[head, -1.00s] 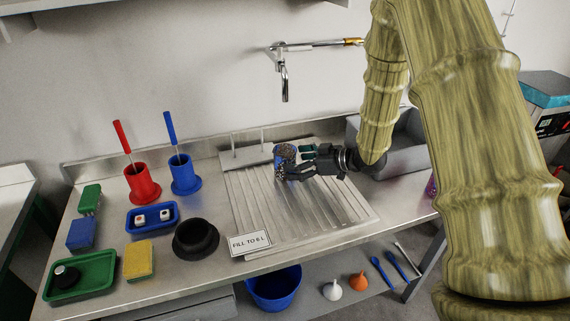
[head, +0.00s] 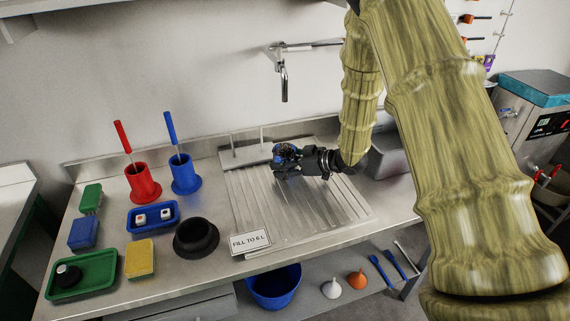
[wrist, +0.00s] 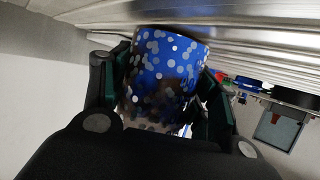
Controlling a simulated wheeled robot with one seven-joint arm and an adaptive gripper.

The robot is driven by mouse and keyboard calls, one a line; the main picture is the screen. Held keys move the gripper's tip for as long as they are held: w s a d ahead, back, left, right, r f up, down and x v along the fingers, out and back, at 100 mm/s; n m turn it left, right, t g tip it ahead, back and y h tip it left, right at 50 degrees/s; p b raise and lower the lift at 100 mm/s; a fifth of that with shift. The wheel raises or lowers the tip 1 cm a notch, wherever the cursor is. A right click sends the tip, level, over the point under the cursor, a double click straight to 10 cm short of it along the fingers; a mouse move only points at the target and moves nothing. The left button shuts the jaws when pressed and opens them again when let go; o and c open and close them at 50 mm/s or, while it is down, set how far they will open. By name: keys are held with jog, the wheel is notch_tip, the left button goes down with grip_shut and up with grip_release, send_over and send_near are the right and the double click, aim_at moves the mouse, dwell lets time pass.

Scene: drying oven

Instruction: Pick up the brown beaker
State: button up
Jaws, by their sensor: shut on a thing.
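The beaker looks blue at one end and dark brownish at the other, with pale speckles, in the wrist view (wrist: 165,65). In the head view only a little of the beaker (head: 287,151) shows, at the back of the drainboard. My gripper (head: 284,164) is around it there, coming from the right. In the wrist view my gripper (wrist: 160,100) has one dark green-padded finger on each side of the beaker and is shut on it. I cannot tell whether the beaker still touches the drainboard. The gripper hides much of it in the head view.
The ribbed drainboard (head: 250,200) has a rack with upright pegs (head: 245,157) just left of the gripper. A tap (head: 283,85) hangs above. A sink (head: 392,165) lies right. Red (head: 142,183) and blue holders (head: 185,175) and a black bowl (head: 196,238) stand left.

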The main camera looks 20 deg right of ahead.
aim_at(284, 154)
jog(key=shift+c, duration=0.5)
jog(key=shift+r, duration=0.25)
jog(key=shift+r, duration=1.45)
jog(key=shift+s+d+r+b, duration=0.3)
jog(key=shift+s+d, duration=0.75)
jog(key=shift+s, duration=1.3)
jog(key=shift+s+d+r+b, duration=0.3)
jog(key=shift+s+d, duration=0.75)
jog(key=shift+s, duration=1.3)
jog(key=shift+s+d+r+b, duration=0.25)
jog(key=shift+s+d, duration=0.8)
jog(key=shift+s, duration=1.3)
jog(key=shift+s+d+r+p, duration=0.1)
jog(key=shift+s+r+p, duration=0.05)
jog(key=shift+r+p, duration=0.9)
jog(key=shift+s+r+p, duration=0.1)
jog(key=shift+r+p, duration=0.85)
jog(key=shift+p, duration=0.05)
